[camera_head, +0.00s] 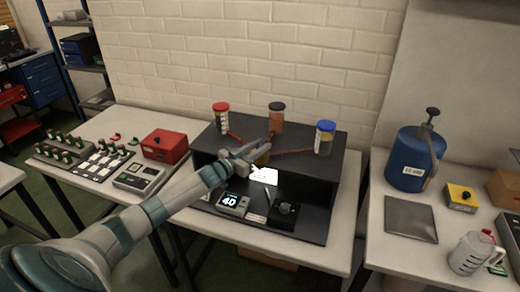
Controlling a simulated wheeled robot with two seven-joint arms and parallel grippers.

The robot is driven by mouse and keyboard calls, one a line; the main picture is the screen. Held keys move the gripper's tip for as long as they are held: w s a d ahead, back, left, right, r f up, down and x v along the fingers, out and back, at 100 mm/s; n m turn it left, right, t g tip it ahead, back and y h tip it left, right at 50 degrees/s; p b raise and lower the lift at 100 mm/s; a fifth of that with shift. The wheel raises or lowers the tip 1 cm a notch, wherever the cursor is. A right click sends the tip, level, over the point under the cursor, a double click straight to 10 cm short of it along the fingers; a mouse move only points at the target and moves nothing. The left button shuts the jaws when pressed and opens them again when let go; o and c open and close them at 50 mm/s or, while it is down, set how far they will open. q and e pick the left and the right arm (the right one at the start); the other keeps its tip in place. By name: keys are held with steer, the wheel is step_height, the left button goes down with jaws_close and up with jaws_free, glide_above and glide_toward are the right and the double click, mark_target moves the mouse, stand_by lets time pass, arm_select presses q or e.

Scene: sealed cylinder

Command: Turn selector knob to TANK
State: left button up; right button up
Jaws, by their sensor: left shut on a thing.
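The black selector knob (286,208) sits on a dark square base at the front right of the black station (318,212). Its markings and pointing direction are too small to read. My left gripper (262,150) is above and behind the knob, apart from it, near the front of the station's upper deck. It is shut on a small amber object (264,158), mostly hidden by the fingers. My right gripper is not in view.
A display reading 40 (231,202) stands left of the knob, with a lit white panel (265,176) behind. Red-lidded (221,118), black-lidded (276,117) and blue-lidded (325,137) jars stand on the deck. A blue tank (413,160) stands on the right table.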

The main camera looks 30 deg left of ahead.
arm_select(q)
steer(key=shift+a+m+g+h+b, duration=0.1)
steer(key=shift+m+g+h+b, duration=0.3)
steer(key=shift+m+h+b, duration=0.85)
steer(key=shift+r+n+h, duration=0.1)
steer(key=shift+n+h, duration=0.15)
steer(key=o, duration=0.9)
steer(key=shift+w, duration=0.1)
steer(key=shift+o, duration=0.8)
